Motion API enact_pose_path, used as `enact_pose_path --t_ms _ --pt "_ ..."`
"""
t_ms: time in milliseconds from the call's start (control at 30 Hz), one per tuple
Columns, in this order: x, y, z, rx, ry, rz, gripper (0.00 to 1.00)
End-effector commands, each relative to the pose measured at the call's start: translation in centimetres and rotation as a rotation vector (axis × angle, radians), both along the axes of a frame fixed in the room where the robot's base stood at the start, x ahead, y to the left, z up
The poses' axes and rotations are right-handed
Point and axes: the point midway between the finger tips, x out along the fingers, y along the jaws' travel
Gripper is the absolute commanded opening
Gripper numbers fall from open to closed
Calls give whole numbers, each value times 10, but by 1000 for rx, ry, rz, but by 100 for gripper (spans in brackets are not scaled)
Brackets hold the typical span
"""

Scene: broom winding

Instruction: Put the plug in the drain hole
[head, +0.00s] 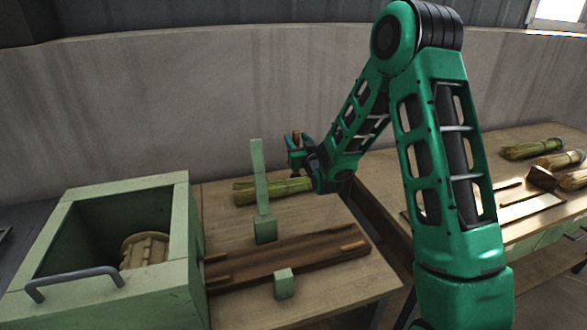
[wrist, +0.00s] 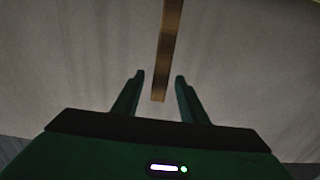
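My gripper (head: 296,150) is above the back of the near bench, beside the bundles of green stalks. In the wrist view its two fingers (wrist: 160,76) are apart. A narrow brown bar (wrist: 170,45) shows between them, its lower end in the gap, with space on both sides. A small brown piece (head: 296,136) shows at the gripper in the head view; it may be the same bar. I cannot tell whether it is the plug. I cannot make out a drain hole in either view. The floor of the green box (head: 191,225) is mostly hidden.
A ribbed wooden round part (head: 146,250) sits inside the box, which has a grey handle (head: 75,281). A green upright lever (head: 261,190) and a dark wooden trough (head: 300,257) stand on the bench. Green stalks (head: 260,190) lie behind. Another bench holds more bundles (head: 533,149).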

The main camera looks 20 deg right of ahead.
Motion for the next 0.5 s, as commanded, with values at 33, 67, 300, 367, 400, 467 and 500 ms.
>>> enact_pose_path --t_ms 33,67,300,367,400,467,500 --pt "2 0 0 0 1 0 39" --pt "3 0 0 0 0 0 39" --pt "5 4 0 0 0 4 39" --pt "5 5 0 0 0 5 27" --pt "5 5 0 0 0 6 18" --pt "5 6 0 0 0 6 3" --pt "5 6 0 -1 0 7 0"
